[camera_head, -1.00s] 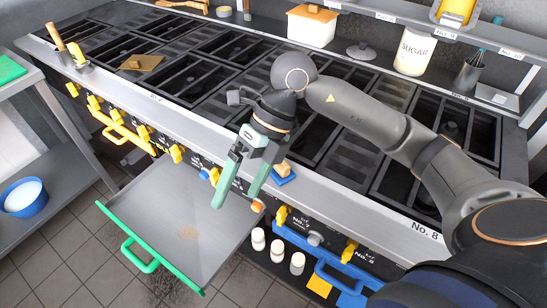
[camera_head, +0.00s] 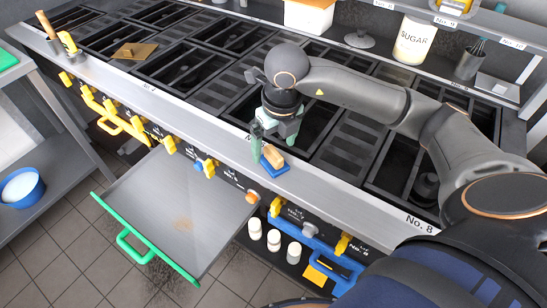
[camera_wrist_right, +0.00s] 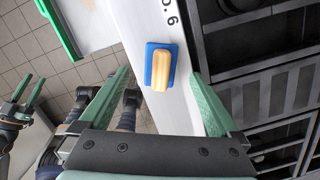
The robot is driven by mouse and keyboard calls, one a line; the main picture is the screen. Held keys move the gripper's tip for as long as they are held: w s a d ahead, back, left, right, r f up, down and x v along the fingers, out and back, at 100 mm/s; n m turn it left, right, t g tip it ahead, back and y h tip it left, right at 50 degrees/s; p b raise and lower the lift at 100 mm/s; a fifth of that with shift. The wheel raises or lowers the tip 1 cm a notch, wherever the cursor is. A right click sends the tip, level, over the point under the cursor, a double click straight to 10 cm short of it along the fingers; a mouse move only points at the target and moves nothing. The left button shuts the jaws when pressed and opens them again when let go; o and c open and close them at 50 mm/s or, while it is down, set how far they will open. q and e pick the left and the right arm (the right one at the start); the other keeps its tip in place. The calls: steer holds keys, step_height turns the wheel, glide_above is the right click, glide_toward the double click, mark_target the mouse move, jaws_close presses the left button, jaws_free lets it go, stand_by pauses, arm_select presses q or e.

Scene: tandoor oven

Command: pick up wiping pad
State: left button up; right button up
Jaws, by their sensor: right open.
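The wiping pad (camera_head: 273,165) has a blue base and a tan block handle. It lies on the stove's steel front ledge, and it shows in the right wrist view (camera_wrist_right: 160,67) between the fingertips in the picture. My right gripper (camera_head: 272,147) is open and empty, with its green fingers pointing down just behind and over the pad. I cannot tell whether a finger touches it. My left gripper (camera_wrist_right: 28,92) shows at the left edge of the right wrist view, its green fingers apart and empty, away from the pad.
A pulled-out metal tray (camera_head: 150,205) with a green handle juts out below the ledge. Yellow and blue knobs and handles line the stove front. Several white shakers (camera_head: 274,240) stand below. Recessed burner grates lie behind the ledge. A sugar jar (camera_head: 413,42) stands on the back shelf.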

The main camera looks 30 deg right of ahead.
mark_target(274, 151)
steer(key=f, duration=0.4)
steer(key=shift+w+f, duration=0.1)
steer(key=shift+w, duration=0.15)
jaws_close()
stand_by(0.5)
steer(key=shift+r, duration=0.2)
steer(key=shift+r, duration=0.3)
step_height(274, 151, up, 2)
steer(key=shift+r, duration=0.15)
steer(key=s+a+r+p, duration=0.1)
steer(key=s+a+r, duration=0.8)
steer(key=s, duration=0.1)
steer(key=shift+s+a+r, duration=0.2)
steer(key=shift+r, duration=0.2)
